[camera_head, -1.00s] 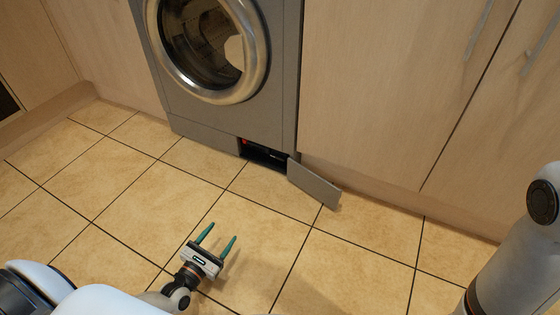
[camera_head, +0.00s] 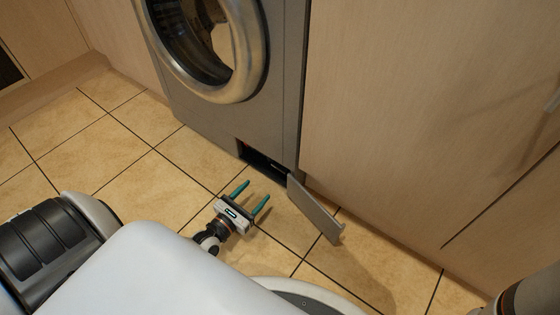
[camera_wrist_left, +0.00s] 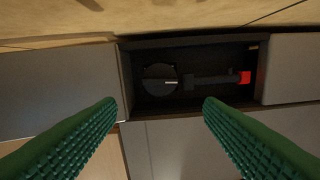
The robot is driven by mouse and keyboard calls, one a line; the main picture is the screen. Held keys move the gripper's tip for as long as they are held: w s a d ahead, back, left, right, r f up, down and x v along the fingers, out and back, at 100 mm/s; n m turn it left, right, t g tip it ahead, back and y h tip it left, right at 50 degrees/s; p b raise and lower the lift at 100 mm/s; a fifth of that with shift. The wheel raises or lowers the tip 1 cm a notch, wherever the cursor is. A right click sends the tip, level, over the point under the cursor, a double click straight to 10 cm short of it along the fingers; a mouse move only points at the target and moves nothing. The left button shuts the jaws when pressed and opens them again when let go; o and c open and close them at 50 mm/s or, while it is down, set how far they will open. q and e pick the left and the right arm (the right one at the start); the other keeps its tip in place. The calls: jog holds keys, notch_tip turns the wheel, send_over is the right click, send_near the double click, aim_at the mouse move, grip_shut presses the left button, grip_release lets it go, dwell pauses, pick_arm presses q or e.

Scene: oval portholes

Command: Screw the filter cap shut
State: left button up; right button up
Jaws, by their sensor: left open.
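The filter cap (camera_wrist_left: 159,80) is a dark round knob with a small pale mark, inside the dark recess at the washing machine's foot. It shows in the left wrist view between my fingertips but beyond them. In the head view the recess (camera_head: 262,163) shows, but the cap cannot be made out. My left gripper (camera_head: 257,190) is open and empty, just in front of the recess, apart from the cap. Its two green fingers also show in the left wrist view (camera_wrist_left: 159,104). My right gripper is out of view.
The open flap (camera_head: 315,210) stands out from the recess's right side, close to my left gripper. A red-ended dark part (camera_wrist_left: 244,77) lies beside the cap. The washing machine (camera_head: 225,110) and wooden cabinets (camera_head: 400,110) stand behind. Tiled floor (camera_head: 105,150) at left is clear.

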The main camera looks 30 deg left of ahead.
aim_at(278, 168)
pick_arm(q)
jog(key=w+b, duration=0.1)
jog(key=w, duration=0.2)
jog(key=w+b, duration=0.1)
jog(key=w, duration=0.2)
jog(key=w+b, duration=0.2)
jog(key=w, duration=0.1)
jog(key=shift+w+d+f, duration=0.1)
jog(key=shift+d, duration=0.25)
jog(key=shift+w, duration=0.6)
jog(key=c, duration=0.7)
